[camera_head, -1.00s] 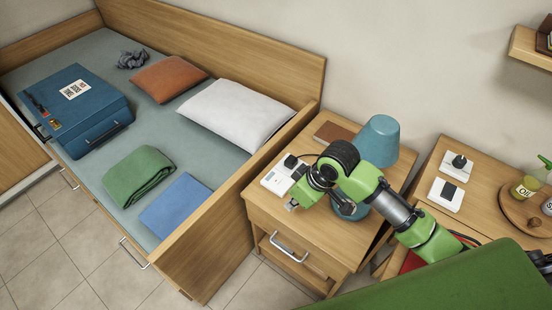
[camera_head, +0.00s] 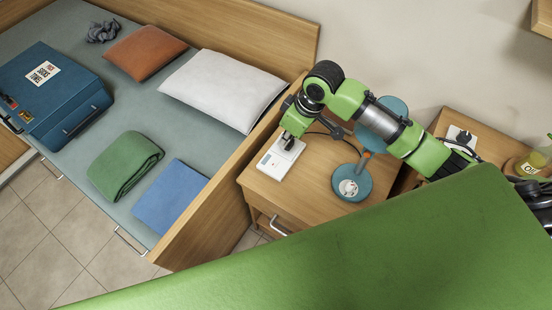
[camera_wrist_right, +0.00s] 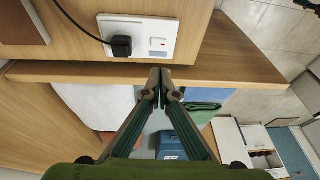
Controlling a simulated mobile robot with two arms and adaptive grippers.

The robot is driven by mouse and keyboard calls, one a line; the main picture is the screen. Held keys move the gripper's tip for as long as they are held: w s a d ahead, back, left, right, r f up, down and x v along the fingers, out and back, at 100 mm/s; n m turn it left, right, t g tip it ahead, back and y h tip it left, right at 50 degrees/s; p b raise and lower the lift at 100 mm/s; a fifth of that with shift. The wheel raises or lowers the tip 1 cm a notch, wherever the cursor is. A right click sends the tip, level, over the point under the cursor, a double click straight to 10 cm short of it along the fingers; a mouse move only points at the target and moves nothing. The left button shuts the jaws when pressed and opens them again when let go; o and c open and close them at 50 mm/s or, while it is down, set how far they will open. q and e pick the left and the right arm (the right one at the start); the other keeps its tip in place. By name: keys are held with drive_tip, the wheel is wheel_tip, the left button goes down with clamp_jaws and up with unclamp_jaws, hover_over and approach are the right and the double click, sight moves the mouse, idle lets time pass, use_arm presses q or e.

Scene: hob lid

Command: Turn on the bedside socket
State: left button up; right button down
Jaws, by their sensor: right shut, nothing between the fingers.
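The bedside socket (camera_head: 277,165) is a white plate on the wooden nightstand by the bed. Contact cannot be told. My left gripper is not in view.
A blue lamp stands on the nightstand, its base (camera_head: 351,184) right of the socket and its shade (camera_head: 391,108) partly behind my right arm. The bed's wooden side panel (camera_head: 215,200) rises left of the nightstand. A second nightstand (camera_head: 485,133) with another socket stands at right.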

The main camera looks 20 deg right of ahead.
approach(274, 166)
drive_tip(key=x, duration=0.2)
drive_tip(key=w+x, duration=0.1)
drive_tip(key=x, duration=0.2)
drive_tip(key=shift+a, duration=0.1)
drive_tip(key=shift+f, duration=0.85)
drive_tip(key=shift+s+a, duration=0.1)
drive_tip(key=shift+s+a+f+t+h+p, duration=0.2)
drive_tip(key=shift+t+h+p, duration=0.2)
drive_tip(key=shift+p, duration=0.65)
drive_tip(key=shift+f, duration=0.25)
drive_tip(key=shift+d, duration=0.1)
